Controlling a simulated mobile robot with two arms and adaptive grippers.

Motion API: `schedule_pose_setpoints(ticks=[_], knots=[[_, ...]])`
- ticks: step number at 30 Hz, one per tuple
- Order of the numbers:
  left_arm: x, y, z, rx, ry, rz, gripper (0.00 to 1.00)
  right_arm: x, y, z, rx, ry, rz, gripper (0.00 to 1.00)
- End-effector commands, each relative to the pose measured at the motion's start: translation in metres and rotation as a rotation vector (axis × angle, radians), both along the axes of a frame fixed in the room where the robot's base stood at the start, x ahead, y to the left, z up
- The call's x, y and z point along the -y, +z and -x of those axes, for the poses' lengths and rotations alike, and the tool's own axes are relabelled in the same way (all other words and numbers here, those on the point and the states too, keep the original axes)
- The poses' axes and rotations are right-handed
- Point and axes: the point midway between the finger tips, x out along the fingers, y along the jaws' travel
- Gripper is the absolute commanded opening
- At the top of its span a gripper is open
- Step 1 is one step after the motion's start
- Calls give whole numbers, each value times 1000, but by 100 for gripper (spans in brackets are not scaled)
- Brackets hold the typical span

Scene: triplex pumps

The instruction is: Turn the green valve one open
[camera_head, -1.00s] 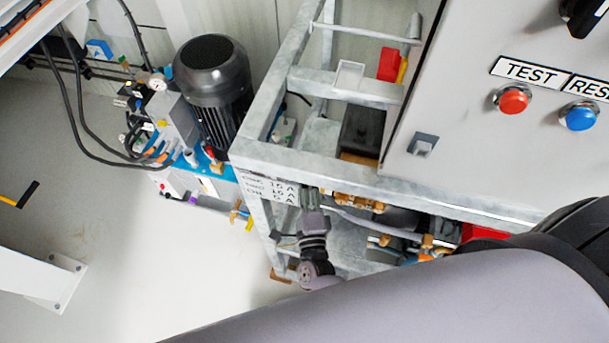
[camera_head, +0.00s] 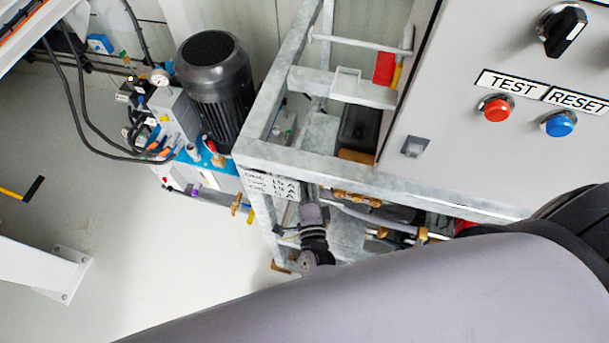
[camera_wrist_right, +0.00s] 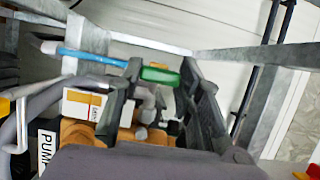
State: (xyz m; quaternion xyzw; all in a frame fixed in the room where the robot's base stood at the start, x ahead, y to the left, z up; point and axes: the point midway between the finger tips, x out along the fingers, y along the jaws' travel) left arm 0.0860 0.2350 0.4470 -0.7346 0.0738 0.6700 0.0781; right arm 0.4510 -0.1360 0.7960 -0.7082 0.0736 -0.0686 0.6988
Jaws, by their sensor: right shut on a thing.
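The green valve handle (camera_wrist_right: 160,75) shows in the right wrist view as a short green bar near the top middle. My right gripper (camera_wrist_right: 162,72) has one dark finger on each side of it and is shut on it. The valve's body under the handle is partly hidden by the fingers. In the head view, my grey arm covers the lower right, and I cannot make out the green valve there. My left gripper is in neither view.
A grey control panel (camera_head: 440,110) with a red button (camera_head: 495,108) and a blue button (camera_head: 558,124) stands at the upper right. A metal frame (camera_head: 300,155) surrounds pipework. A dark motor (camera_head: 213,85) stands further left.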

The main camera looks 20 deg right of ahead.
Motion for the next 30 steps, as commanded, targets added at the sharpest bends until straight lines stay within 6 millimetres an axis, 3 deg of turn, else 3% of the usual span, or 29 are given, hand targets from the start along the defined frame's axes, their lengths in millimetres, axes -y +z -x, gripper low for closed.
schedule_pose_setpoints(ticks=[1,2,10,22,30], knots=[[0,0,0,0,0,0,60,0,-1,1,-3,1,3,5],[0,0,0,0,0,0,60,0,-1,1,-3,1,3,35],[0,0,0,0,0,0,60,0,-1,0,-1,1,1,53],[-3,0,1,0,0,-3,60,-1,-1,7,-1,0,0,53],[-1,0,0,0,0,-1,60,-11,-1,58,-5,1,1,53]])
